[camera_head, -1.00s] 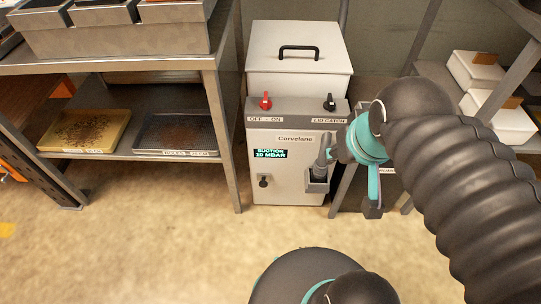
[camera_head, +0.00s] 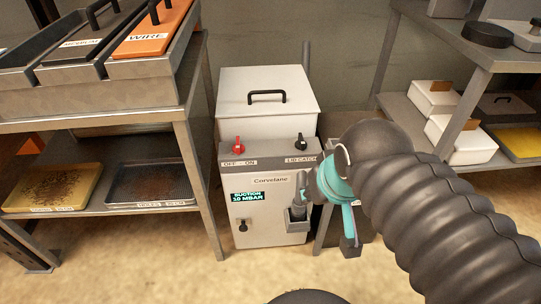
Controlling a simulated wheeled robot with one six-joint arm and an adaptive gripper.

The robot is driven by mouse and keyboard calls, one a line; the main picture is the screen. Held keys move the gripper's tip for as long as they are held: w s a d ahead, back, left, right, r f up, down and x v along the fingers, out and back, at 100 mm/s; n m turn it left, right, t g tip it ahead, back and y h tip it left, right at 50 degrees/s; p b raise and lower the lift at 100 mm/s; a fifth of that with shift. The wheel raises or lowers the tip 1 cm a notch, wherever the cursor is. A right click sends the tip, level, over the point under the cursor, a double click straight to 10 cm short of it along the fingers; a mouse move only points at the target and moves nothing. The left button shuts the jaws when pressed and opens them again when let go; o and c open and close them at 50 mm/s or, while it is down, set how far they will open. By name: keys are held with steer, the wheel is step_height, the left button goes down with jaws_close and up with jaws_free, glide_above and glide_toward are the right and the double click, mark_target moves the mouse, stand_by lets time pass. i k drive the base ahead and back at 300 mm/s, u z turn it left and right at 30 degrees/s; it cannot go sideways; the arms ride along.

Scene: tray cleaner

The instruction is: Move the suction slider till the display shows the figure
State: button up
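The tray cleaner is a pale cabinet (camera_head: 268,184) with a lit display (camera_head: 247,196) that seems to read "SUCTION 10 MBAR". A small dark knob (camera_head: 243,226) sits on a light plate below the display; I take it for the suction slider. A grey holder with an upright wand (camera_head: 297,213) is at the cabinet's front right. My arm comes in from the right, and its teal wrist is beside that holder. My gripper is in front of the cabinet's right side, right of the display and knob.
A red OFF-ON switch (camera_head: 238,144) and a black lid catch knob (camera_head: 300,141) are on the cabinet's top ledge, below the handled lid (camera_head: 266,88). A steel rack with trays (camera_head: 190,145) stands close on the left, shelves with white boxes (camera_head: 460,140) on the right. Floor in front is clear.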

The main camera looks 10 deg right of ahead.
mark_target(242, 221)
steer(key=z, duration=1.65)
steer(key=k, duration=0.95)
steer(key=u, duration=0.9)
